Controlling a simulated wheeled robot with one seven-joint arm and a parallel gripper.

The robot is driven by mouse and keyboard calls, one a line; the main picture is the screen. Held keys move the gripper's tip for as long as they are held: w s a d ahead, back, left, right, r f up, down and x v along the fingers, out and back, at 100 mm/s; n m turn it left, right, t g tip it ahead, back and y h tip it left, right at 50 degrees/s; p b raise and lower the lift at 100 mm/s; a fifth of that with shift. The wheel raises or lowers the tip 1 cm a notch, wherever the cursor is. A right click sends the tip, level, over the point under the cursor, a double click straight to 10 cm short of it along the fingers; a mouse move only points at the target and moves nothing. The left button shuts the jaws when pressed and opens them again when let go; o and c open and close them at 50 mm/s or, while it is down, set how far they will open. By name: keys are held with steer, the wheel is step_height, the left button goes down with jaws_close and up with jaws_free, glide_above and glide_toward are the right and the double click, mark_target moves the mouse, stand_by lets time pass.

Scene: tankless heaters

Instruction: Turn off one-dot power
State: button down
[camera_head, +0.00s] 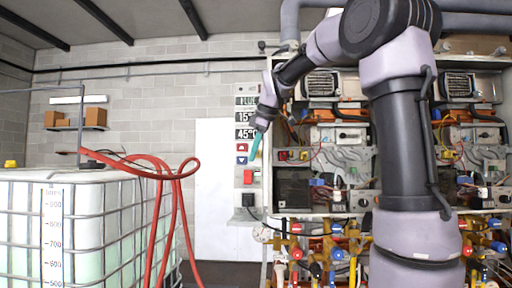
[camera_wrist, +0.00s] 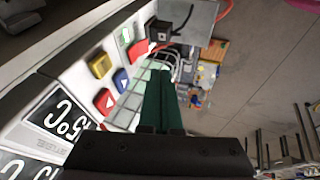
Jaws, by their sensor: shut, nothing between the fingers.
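A wall control panel (camera_head: 246,200) stands left of the heaters in the head view. In the wrist view the panel runs along the left, with a red button (camera_wrist: 104,100), a blue button (camera_wrist: 121,80), a yellow button (camera_wrist: 100,65), a red block (camera_wrist: 138,50) and a green part (camera_wrist: 126,38). No one-dot mark is readable. My gripper (camera_head: 254,156) is shut and empty in front of the panel; its green fingers (camera_wrist: 161,78) point along it, apparently without gripping anything.
Open heater units (camera_head: 335,85) with wiring fill the right, above pipes and coloured valves (camera_head: 320,250). A caged white tank (camera_head: 75,225) with a red hose (camera_head: 165,170) stands left. A black box (camera_wrist: 158,30) sits at the panel's end.

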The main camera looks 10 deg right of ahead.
mark_target(247, 178)
steer(key=w+f, duration=0.1)
steer(key=f, duration=0.1)
steer(key=w+f, duration=0.3)
steer(key=shift+w+f, duration=0.25)
steer(key=shift+f, duration=0.15)
steer(key=shift+w+f, duration=0.25)
steer(key=shift+w, duration=0.2)
steer(key=shift+d+f+t, duration=0.1)
steer(key=shift+f+t, duration=0.05)
steer(key=shift+t, duration=0.15)
steer(key=shift+w+f, duration=0.1)
steer(key=shift+w, duration=0.05)
steer(key=shift+r, duration=0.9)
